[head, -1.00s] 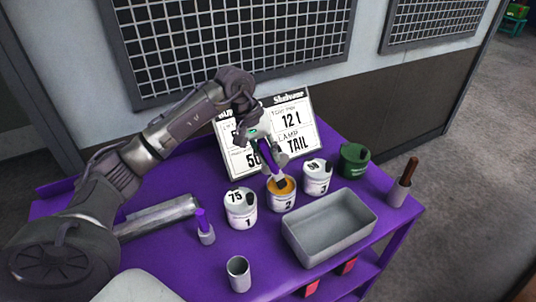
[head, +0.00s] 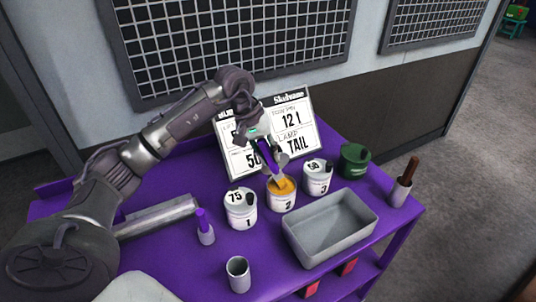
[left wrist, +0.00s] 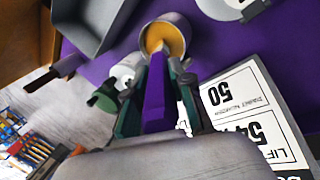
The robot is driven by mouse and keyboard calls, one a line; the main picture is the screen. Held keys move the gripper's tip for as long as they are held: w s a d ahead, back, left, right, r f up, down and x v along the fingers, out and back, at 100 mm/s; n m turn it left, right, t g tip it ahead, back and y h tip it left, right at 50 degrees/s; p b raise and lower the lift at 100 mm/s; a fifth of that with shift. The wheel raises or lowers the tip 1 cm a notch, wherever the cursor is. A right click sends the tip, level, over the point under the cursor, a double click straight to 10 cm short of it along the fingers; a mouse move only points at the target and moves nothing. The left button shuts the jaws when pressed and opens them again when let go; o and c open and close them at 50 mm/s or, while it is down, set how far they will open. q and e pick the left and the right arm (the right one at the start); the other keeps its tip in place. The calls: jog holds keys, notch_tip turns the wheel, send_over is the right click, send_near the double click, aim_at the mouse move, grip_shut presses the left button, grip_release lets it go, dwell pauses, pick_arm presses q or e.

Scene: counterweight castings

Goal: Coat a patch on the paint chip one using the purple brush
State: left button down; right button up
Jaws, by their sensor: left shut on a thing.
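My left gripper (head: 272,153) is shut on the purple brush (left wrist: 157,95), a purple bar running between the fingers in the left wrist view. The brush points down at the open white can marked 2 (head: 282,201), which shows orange inside. The can also shows in the left wrist view (left wrist: 177,31). The brush tip is at or in the can's mouth; its exact depth is hard to tell. A white can marked 1 (head: 241,214) stands to its left. I cannot pick out anything that is clearly paint chip one. My right gripper is not in view.
On the purple table are a white can marked 3 (head: 317,182), a green pot (head: 354,161), a grey tray (head: 333,252), an empty grey cup (head: 238,273), a purple-handled item in a holder (head: 205,233) and a brown-handled one (head: 401,192). A lettered board (head: 300,125) leans behind.

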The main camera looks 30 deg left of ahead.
pick_arm(q)
jog(key=shift+f, duration=0.1)
dwell(0.3)
jog(key=shift+r+p, duration=0.45)
jog(key=shift+r, duration=0.4)
jog(key=shift+r+p, duration=1.2)
jog(key=shift+r, duration=1.5)
